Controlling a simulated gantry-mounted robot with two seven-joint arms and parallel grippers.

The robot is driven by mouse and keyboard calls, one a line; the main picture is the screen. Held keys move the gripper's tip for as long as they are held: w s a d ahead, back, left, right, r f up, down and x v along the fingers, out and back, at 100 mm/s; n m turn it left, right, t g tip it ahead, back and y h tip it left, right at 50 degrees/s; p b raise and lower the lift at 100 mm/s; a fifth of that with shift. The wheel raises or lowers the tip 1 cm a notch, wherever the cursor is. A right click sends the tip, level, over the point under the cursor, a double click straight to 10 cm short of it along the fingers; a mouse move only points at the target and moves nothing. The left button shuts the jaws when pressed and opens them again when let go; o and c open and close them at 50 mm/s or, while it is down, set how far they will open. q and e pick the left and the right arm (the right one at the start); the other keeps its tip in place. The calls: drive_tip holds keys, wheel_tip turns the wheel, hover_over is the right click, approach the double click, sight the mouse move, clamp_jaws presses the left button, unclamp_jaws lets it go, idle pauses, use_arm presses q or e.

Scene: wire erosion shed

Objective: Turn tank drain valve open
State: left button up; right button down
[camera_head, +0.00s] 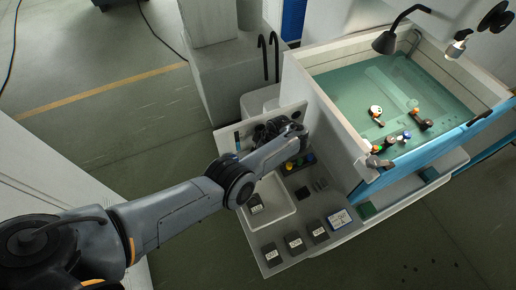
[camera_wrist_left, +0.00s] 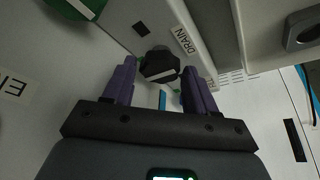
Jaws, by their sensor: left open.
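The drain valve's dark knob (camera_wrist_left: 158,65) shows in the left wrist view, beside a white label reading DRAIN (camera_wrist_left: 184,43) on a pale panel. A light stripe crosses the knob. My left gripper (camera_wrist_left: 160,85) is open, with its two purple fingers on either side of the knob. I cannot tell whether they touch it. In the head view my left gripper (camera_head: 272,130) is at the upright panel left of the tank (camera_head: 350,140), and I cannot make out the valve there. My right gripper is in neither view.
The tank holds greenish water and small parts.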

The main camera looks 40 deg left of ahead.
use_arm(q)
drive_tip(key=shift+w+d+r, duration=0.15)
drive_tip(key=shift+d+r, duration=0.05)
drive_tip(key=shift+r, duration=0.3)
drive_tip(key=p+v, duration=0.5)
drive_tip(key=v, duration=0.4)
drive_tip(key=shift+r+p, duration=0.3)
drive_tip(key=shift+r, duration=0.05)
drive_tip(key=shift+d, duration=0.15)
